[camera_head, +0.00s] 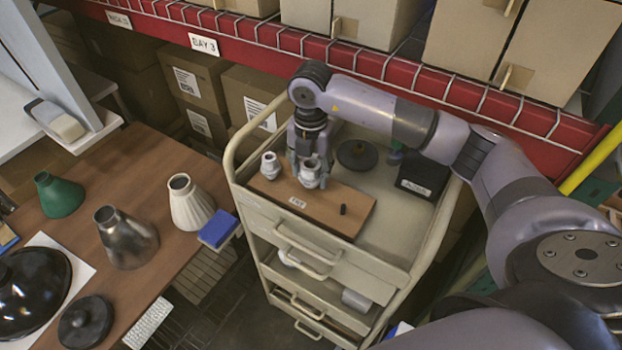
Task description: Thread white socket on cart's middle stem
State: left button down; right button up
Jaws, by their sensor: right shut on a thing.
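My right gripper (309,163) reaches down over the cart (392,250) and is shut on a white socket (309,178). The held socket is upright at or just above the wooden board (330,212) on the cart top. I cannot tell whether it touches the board. The middle stem is hidden, apparently beneath the held socket. Another white socket (270,167) stands on the board's left end. My left gripper is not in view.
A black disc (357,154) and a black box (422,176) sit on the cart top behind the board. The cart's raised rail surrounds them. The table (150,262) at left holds green, metal and cream lamp shades. A red shelf beam (350,60) runs behind.

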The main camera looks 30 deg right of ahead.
jog(key=shift+s+f+m, duration=0.1)
jog(key=shift+f+m, duration=0.1)
jog(key=shift+m, duration=0.4)
jog(key=shift+s+f+m, duration=0.1)
jog(key=shift+f+m, duration=0.05)
jog(key=shift+m, duration=0.45)
jog(key=shift+r+m+p, duration=0.1)
jog(key=shift+m+p, duration=0.3)
jog(key=shift+m, duration=0.3)
jog(key=o, duration=1.4)
jog(key=shift+w, duration=0.15)
jog(key=shift+c, duration=0.2)
jog(key=shift+r, duration=0.1)
